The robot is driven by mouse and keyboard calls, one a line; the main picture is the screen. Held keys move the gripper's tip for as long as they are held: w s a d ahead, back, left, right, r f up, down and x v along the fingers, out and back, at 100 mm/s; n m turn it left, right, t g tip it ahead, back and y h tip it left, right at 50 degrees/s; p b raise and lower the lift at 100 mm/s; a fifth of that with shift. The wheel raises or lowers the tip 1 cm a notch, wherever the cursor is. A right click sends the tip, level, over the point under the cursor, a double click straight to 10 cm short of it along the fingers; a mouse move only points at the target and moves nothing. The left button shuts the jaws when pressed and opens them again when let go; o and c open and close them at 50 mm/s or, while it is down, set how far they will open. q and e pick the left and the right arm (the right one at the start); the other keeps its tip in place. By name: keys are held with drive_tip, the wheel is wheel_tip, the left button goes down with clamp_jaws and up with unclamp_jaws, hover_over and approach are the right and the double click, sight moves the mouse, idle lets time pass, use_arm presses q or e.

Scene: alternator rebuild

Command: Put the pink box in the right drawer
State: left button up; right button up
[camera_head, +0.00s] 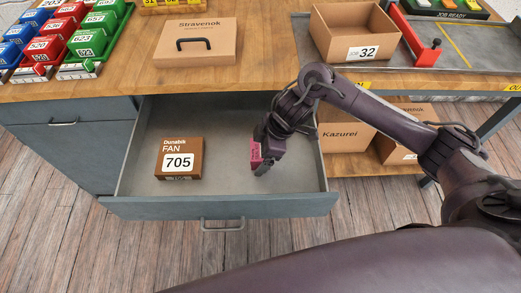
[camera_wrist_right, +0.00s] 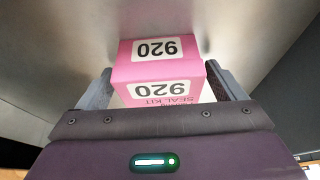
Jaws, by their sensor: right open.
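The pink box (camera_head: 255,153) is at my right gripper (camera_head: 262,165), inside the open drawer (camera_head: 225,180) in the head view. In the right wrist view the pink box (camera_wrist_right: 160,75) shows the number 920 and sits between the two fingers of my right gripper (camera_wrist_right: 165,90). The jaws are open, one finger on each side of the box. I cannot tell whether the box touches the drawer floor. The gripper hides part of the box. My left gripper is not in view.
A Stravenok case (camera_head: 195,45) and an open carton marked 32 (camera_head: 355,35) stand on the worktop. The drawer's middle is clear.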

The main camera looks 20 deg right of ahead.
drive_tip(key=p+v, duration=0.2)
drive_tip(key=v, duration=1)
drive_tip(key=shift+r+p, duration=0.2)
drive_tip(key=shift+p, duration=0.15)
